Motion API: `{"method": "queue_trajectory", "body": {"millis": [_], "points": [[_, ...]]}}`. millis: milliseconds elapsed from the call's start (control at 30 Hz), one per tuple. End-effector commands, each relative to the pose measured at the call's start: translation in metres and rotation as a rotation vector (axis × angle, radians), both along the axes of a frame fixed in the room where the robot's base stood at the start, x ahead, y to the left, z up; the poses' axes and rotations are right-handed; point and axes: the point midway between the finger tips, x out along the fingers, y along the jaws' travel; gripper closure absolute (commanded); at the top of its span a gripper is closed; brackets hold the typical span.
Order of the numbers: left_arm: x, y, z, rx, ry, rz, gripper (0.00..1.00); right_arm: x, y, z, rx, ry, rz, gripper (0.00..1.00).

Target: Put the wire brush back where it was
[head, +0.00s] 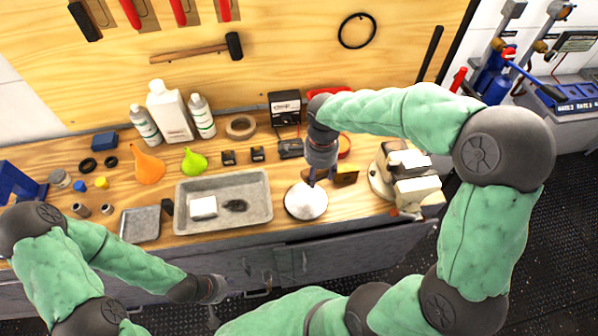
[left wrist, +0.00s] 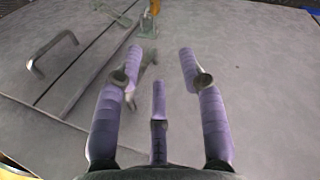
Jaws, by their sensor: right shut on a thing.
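My right gripper (head: 312,182) points down over the bench, just above a round dish of white material (head: 306,203). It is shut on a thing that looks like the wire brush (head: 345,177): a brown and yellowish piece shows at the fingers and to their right. The gripper and wrist hide part of it, and I cannot tell whether it touches the bench. My left gripper (head: 212,312) hangs low in front of the bench's grey cabinet. In the left wrist view its fingers (left wrist: 160,75) are spread open and empty, facing the grey cabinet front.
A grey tray (head: 265,215) with a white block and dark pad lies left of the dish. Bottles (head: 172,112) and small boxes line the back. Tools hang on the wooden board (head: 290,60).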

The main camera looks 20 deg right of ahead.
Motion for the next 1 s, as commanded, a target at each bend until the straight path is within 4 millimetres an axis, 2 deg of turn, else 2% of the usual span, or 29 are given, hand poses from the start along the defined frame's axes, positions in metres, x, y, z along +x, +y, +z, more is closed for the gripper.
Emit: {"method": "queue_trajectory", "body": {"millis": [100, 200, 367, 867, 1000], "points": [[0.000, 0.000, -0.001, 0.000, -0.001, 0.000, 0.60, -0.012, -0.006, 0.002, -0.001, -0.001, -0.156, 0.81], [0.001, 0.000, -0.001, 0.000, -0.001, 0.000, 0.60, -0.018, -0.008, 0.003, -0.001, -0.002, -0.242, 0.81], [0.001, 0.000, -0.003, 0.000, -0.001, 0.000, 0.60, -0.015, -0.008, 0.000, -0.001, -0.001, -0.295, 0.81], [0.001, 0.000, -0.018, 0.000, -0.001, 0.000, 0.60, 0.070, 0.003, -0.039, -0.001, -0.001, -0.295, 0.81], [0.001, 0.000, -0.025, 0.000, -0.001, 0.000, 0.60, 0.089, 0.006, -0.066, -0.001, 0.002, -0.294, 0.81]]}}
